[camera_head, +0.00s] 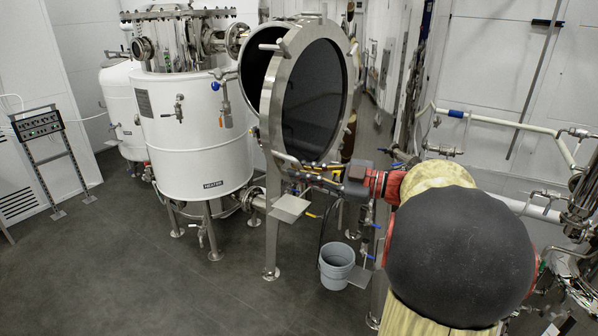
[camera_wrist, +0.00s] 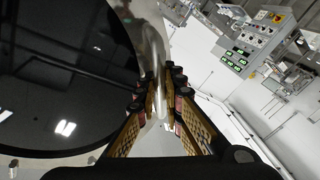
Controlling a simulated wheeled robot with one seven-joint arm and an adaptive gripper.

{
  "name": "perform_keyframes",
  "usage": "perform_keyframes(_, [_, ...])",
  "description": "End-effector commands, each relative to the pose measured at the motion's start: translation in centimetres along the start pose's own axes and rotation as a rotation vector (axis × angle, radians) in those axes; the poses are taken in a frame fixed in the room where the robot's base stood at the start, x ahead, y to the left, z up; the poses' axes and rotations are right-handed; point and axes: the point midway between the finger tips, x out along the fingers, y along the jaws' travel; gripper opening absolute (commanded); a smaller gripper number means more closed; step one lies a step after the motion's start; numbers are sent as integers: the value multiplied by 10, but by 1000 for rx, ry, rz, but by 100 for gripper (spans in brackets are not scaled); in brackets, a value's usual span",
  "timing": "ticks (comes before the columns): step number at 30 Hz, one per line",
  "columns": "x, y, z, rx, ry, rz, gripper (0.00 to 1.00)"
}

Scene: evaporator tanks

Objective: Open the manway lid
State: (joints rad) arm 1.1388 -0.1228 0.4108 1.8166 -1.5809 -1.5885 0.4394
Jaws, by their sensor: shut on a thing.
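The manway lid (camera_head: 313,100) is a large round dark disc with a thick steel rim and several short handles, upright in the middle of the head view. It stands at an angle to a second steel ring behind it, with a dark gap between them at the left. My gripper (camera_head: 308,174) is at the lid's lower edge. In the wrist view, the fingers of my gripper (camera_wrist: 158,82) are closed on either side of a bright steel part at the lid's edge. The dark lid face (camera_wrist: 60,75) fills the left.
A white tank (camera_head: 195,130) on legs stands left of the lid. A grey bucket (camera_head: 336,265) and a small steel plate (camera_head: 291,208) are below it. Pipes and valves (camera_head: 460,115) crowd the right. A control panel (camera_wrist: 248,45) shows in the wrist view. Floor at front left is clear.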

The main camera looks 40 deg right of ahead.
Motion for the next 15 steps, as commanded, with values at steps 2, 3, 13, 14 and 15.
perform_keyframes(2, [0, 0, 1, 3, -1, -1, 0])
perform_keyframes(3, [0, 0, 1, 3, -1, -1, 0])
perform_keyframes(13, [0, 0, 1, 2, -1, -1, 14])
perform_keyframes(14, [0, 0, 1, 2, -1, -1, 15])
perform_keyframes(15, [0, 0, 1, 2, 0, -1, 18])
